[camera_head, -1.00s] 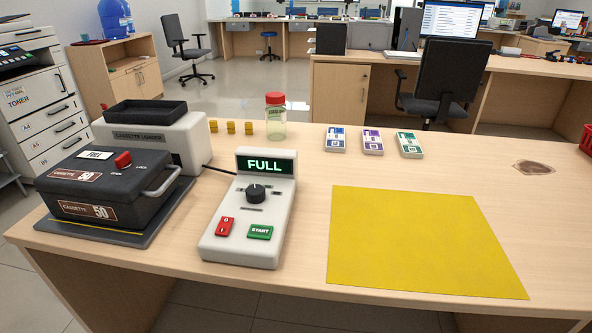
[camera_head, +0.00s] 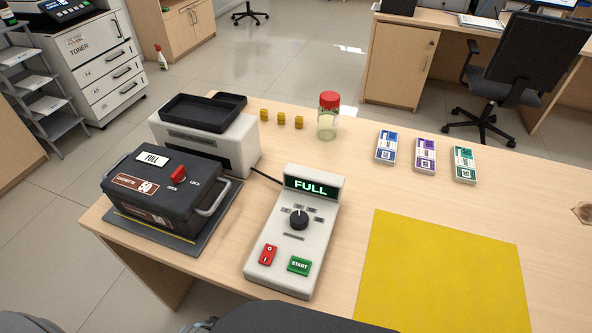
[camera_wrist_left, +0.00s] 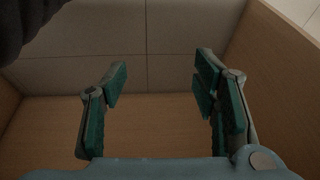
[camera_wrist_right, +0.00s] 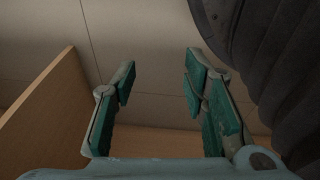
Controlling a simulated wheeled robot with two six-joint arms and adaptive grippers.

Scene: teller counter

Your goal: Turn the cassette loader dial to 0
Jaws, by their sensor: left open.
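The cassette loader's control box (camera_head: 290,240) is a white sloped unit on the counter in the head view. Its black round dial (camera_head: 299,218) sits in the middle, with small label plates around it that are too small to read. The display (camera_head: 311,186) above the dial reads FULL in green. Below the dial are a red rocker switch (camera_head: 267,254) and a green START button (camera_head: 299,265). My left gripper (camera_wrist_left: 160,85) is open and empty in the left wrist view. My right gripper (camera_wrist_right: 157,88) is open and empty in the right wrist view. Neither gripper shows in the head view.
A dark cassette (camera_head: 165,187) with a red knob lies left of the box, before the white loader (camera_head: 225,140). Yellow rolls (camera_head: 282,118), a red-capped jar (camera_head: 327,117) and banded note packs (camera_head: 425,155) stand behind. A yellow mat (camera_head: 440,270) lies right.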

